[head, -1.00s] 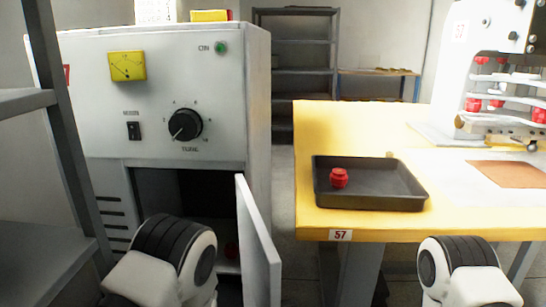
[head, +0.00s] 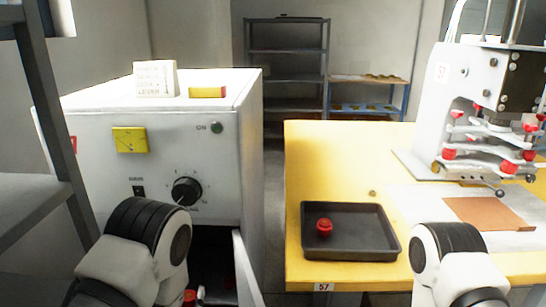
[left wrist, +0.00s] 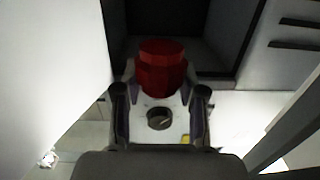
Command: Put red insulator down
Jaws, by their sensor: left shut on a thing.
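My left gripper (left wrist: 162,90) is shut on a red insulator (left wrist: 162,68), with one finger on each side of it in the left wrist view. In the head view the held insulator (head: 190,297) shows at the bottom edge, in front of the cabinet's lower opening; most of the gripper is hidden by my arm or cut off there. A second red insulator (head: 324,227) sits in the dark tray (head: 375,245) on the yellow table. My right arm shows at the lower right, but its gripper is out of view.
The grey cabinet (head: 95,140) has a dark opening (head: 213,245) and an open door (head: 247,275). The yellow table (head: 325,160) bears a press (head: 455,95) and a brown sheet (head: 490,213). A dark shelf frame (head: 45,100) stands close at left.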

